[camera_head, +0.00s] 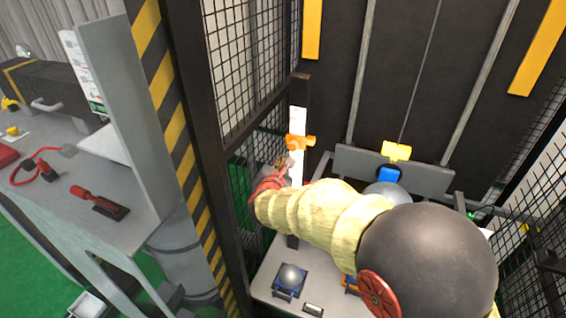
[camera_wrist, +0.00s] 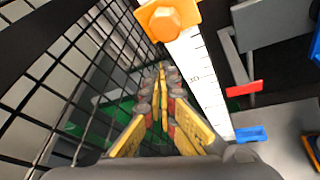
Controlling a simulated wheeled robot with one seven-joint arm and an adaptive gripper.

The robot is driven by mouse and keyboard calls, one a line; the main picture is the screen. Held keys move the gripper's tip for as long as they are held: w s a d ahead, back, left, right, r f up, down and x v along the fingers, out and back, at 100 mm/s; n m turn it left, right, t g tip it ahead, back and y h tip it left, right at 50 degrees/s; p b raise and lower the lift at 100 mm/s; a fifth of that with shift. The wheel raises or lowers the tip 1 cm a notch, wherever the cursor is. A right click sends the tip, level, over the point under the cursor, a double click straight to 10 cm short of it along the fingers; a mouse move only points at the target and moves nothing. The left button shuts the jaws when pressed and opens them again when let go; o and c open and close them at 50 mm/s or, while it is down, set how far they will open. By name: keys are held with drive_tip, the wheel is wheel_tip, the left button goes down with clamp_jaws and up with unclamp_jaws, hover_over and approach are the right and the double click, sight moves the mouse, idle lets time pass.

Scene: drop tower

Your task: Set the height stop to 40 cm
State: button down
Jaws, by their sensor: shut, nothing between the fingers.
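The height stop is an orange clamp with a round knob (camera_wrist: 172,18). It sits on a white upright scale (camera_wrist: 204,82) with dark tick marks, at the top of the wrist view. A number below the stop is too small to read surely. In the head view the orange stop (camera_head: 299,142) is on the white scale (camera_head: 298,121), near the middle. My gripper (camera_wrist: 161,78) is shut and empty, left of the scale and below the stop in the wrist view, apart from the knob. In the head view my gripper (camera_head: 284,166) is just below the stop, partly hidden by my arm.
A black mesh cage wall (camera_wrist: 75,70) stands close on the left. A red tab (camera_wrist: 244,88) and a blue tab (camera_wrist: 251,134) lie right of the scale. A ball in a blue holder (camera_head: 290,279) is on the grey base. A bench with a red-handled tool (camera_head: 98,201) stands left.

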drive_tip(key=a+f+p+v, duration=0.1)
drive_tip(key=p+v, duration=0.1)
drive_tip(key=v, duration=0.7)
drive_tip(key=s+d+f+m+g+h, duration=0.2)
drive_tip(key=s+d+f+m+g, duration=0.15)
drive_tip(key=s+d+m, duration=0.5)
drive_tip(key=s+d+f+m+g+h, duration=0.2)
drive_tip(key=s+d+m+g, duration=0.3)
drive_tip(key=s+d+m, duration=0.3)
drive_tip(key=s+d+r+m+g+y, duration=0.1)
drive_tip(key=s+r+m+y, duration=0.1)
drive_tip(key=s+m, duration=0.35)
drive_tip(key=s+d+r+m+g+y, duration=0.1)
drive_tip(key=s+m+g+y, duration=0.1)
drive_tip(key=s, duration=0.6)
drive_tip(key=s+d+r+m+t+y, duration=0.1)
drive_tip(key=s+d+r+m+t, duration=0.1)
drive_tip(key=r+m, duration=0.3)
wheel_tip(320, 180, up, 3)
drive_tip(key=shift+s+d+f+y, duration=0.15)
drive_tip(key=shift+d+y, duration=0.15)
drive_tip(key=shift+d, duration=0.3)
drive_tip(key=shift+t, duration=0.25)
